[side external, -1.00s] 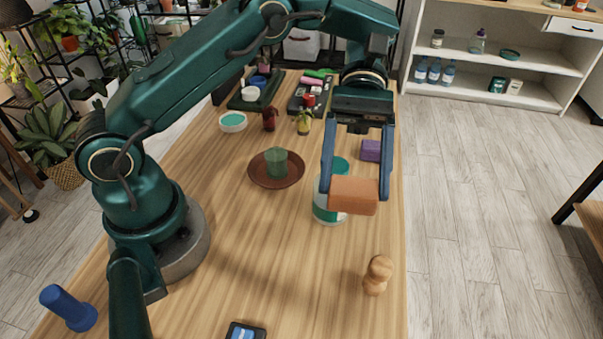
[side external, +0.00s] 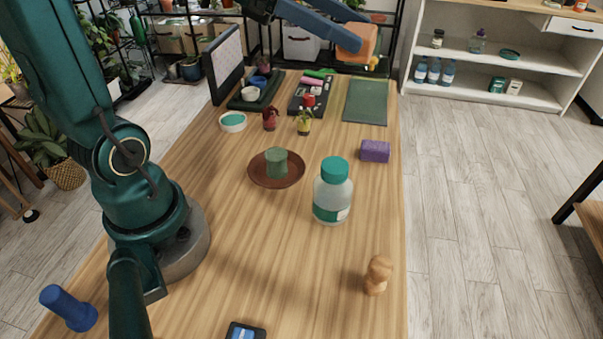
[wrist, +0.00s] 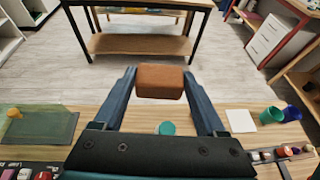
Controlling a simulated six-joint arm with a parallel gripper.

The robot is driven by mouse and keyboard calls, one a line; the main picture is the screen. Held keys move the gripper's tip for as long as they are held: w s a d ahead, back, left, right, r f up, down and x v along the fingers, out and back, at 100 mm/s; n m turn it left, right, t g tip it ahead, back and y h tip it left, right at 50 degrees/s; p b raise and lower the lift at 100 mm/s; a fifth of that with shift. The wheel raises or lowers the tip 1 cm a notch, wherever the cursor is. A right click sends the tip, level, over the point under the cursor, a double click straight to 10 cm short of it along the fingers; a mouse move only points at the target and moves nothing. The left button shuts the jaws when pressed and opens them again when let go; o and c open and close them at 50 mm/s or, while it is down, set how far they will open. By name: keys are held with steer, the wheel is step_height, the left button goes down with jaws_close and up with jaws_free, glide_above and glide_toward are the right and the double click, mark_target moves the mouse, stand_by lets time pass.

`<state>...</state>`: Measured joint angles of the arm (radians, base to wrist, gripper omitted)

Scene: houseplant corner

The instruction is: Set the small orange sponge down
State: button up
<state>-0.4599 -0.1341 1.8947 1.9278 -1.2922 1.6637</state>
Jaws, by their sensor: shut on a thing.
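The small orange sponge (side external: 358,42) is a block held between the fingers of my gripper (side external: 361,32), high above the table near the top of the side view. In the wrist view the sponge (wrist: 160,81) sits between the two blue fingertips, and my gripper (wrist: 158,88) is shut on it. The sponge is raised clear of the wooden table (side external: 280,260). Most of the forearm and wrist is out of the side view.
A bottle with a teal cap (side external: 333,190) stands near the table's right side, with a purple block (side external: 375,151) behind it. A brown saucer (side external: 257,181) holds a green cup (side external: 276,162). A green mat (side external: 366,101) lies at the far right. The front middle is mostly bare.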

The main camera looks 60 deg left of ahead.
mark_target(351, 55)
steer(key=a+f+n+t+y, duration=0.1)
steer(key=a+n+t+y, duration=0.3)
steer(key=a+n+y, duration=0.25)
steer(key=d, duration=0.3)
steer(key=d+f+m+h, duration=0.1)
steer(key=d, duration=0.3)
steer(key=d+f+m+h, duration=0.1)
steer(key=d, duration=0.2)
steer(key=shift+w+d+f+g, duration=0.1)
steer(key=shift+w+d+g, duration=0.25)
steer(key=shift+g, duration=0.05)
steer(key=shift+d+f, duration=0.35)
steer(key=shift+d, duration=0.35)
steer(key=shift+d+n, duration=0.1)
steer(key=shift+n, duration=0.15)
steer(key=shift+s+d+f+t, duration=0.1)
steer(key=shift+d+f+t, duration=0.05)
steer(key=shift+d+t, duration=0.15)
steer(key=shift+s+f+y, duration=0.1)
steer(key=shift+f+y, duration=0.15)
